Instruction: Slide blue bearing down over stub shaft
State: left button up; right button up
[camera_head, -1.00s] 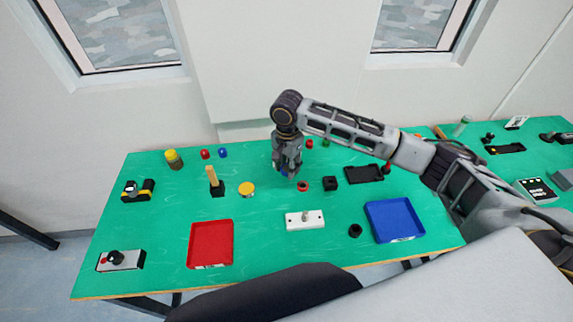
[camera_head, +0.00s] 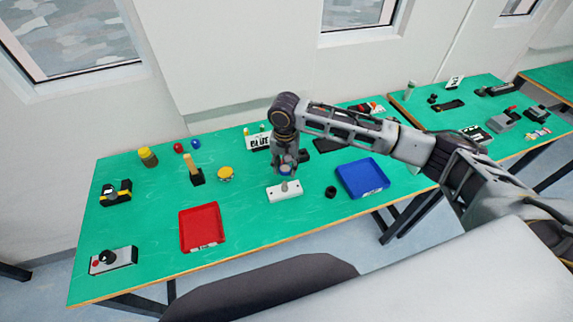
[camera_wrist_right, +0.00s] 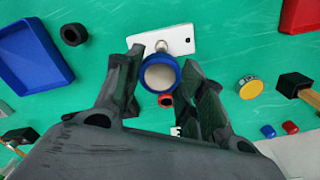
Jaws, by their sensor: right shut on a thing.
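My right gripper (camera_head: 286,168) points down over the white block (camera_head: 276,194) and is shut on the blue bearing (camera_head: 285,172). In the right wrist view the blue bearing (camera_wrist_right: 146,84) sits between the fingertips (camera_wrist_right: 158,78), a blue ring around a pale grey centre. The metal stub shaft (camera_head: 284,186) stands upright on the block. The bearing appears just above the shaft's top. In the wrist view the shaft (camera_wrist_right: 161,46) shows past the bearing's edge, and whether they touch cannot be told. My left gripper is out of view.
A blue tray (camera_head: 377,193) and a black ring (camera_head: 331,192) lie right of the block; a red tray (camera_head: 184,232) lies left.

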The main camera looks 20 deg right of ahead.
aim_at(285, 183)
jog(key=shift+w+a+n, duration=0.1)
jog(key=shift+a+n, duration=0.05)
jog(key=shift+n, duration=1.25)
jog(key=shift+f+b, duration=0.4)
jog(key=shift+f, duration=2.55)
jog(key=shift+f, duration=1.3)
dwell(1.2)
jog(key=o, duration=1.1)
jog(key=shift+r, duration=0.1)
